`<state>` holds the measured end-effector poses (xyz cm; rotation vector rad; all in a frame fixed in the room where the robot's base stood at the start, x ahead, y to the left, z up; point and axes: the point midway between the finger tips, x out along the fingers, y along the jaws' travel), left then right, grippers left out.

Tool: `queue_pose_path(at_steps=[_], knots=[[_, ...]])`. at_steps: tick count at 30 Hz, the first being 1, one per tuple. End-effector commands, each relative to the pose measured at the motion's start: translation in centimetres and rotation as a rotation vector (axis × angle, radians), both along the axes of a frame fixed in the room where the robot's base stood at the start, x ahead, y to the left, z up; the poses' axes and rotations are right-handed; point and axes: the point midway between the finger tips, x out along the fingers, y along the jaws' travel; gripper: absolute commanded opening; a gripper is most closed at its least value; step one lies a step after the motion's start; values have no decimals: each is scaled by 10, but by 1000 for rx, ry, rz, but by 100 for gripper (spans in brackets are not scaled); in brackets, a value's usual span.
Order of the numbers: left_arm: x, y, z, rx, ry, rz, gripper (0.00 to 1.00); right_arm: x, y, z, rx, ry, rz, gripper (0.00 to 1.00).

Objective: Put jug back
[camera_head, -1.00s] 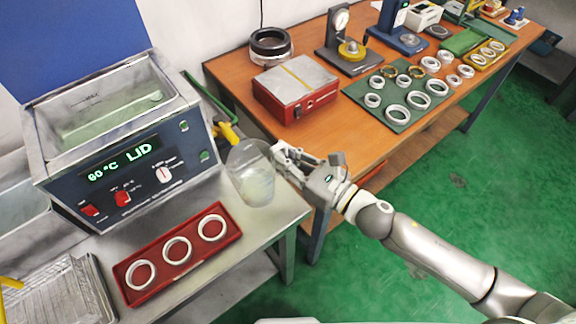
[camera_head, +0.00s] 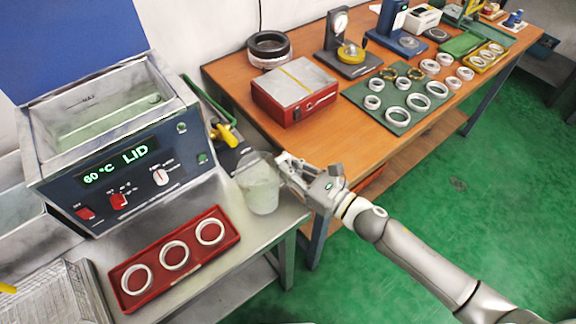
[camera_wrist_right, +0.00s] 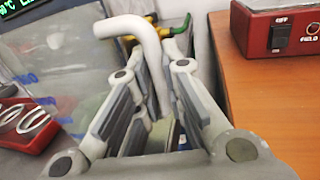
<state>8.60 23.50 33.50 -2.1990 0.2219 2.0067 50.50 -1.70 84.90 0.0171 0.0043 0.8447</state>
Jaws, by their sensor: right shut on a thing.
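The jug (camera_head: 261,190) is a clear, cloudy plastic vessel. It looks upright at the right end of the metal bench, beside the heated bath. My right gripper (camera_head: 284,166) is shut on the jug's handle, reaching in from the right. In the right wrist view the white bent handle (camera_wrist_right: 148,50) passes between the fingers of my right gripper (camera_wrist_right: 155,95). I cannot tell for sure whether the jug's base touches the bench. My left gripper is not in view.
The bath (camera_head: 120,150) with its display stands left of the jug, its blue lid open. A red tray (camera_head: 130,296) with three rings lies in front. The wooden table (camera_head: 330,118) stands right, carrying a red box (camera_head: 293,92).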

Motion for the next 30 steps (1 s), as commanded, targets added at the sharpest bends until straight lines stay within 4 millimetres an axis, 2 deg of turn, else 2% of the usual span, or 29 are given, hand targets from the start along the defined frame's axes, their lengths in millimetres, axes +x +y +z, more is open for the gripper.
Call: queue_pose_path(at_steps=[1,6,18,30], knots=[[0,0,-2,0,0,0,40,0,0,-2,0,0,0,11],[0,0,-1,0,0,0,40,0,0,-1,0,0,0,32],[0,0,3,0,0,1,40,-1,-1,3,-1,1,0,32],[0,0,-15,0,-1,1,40,-48,-54,-2,0,4,-1,32]])
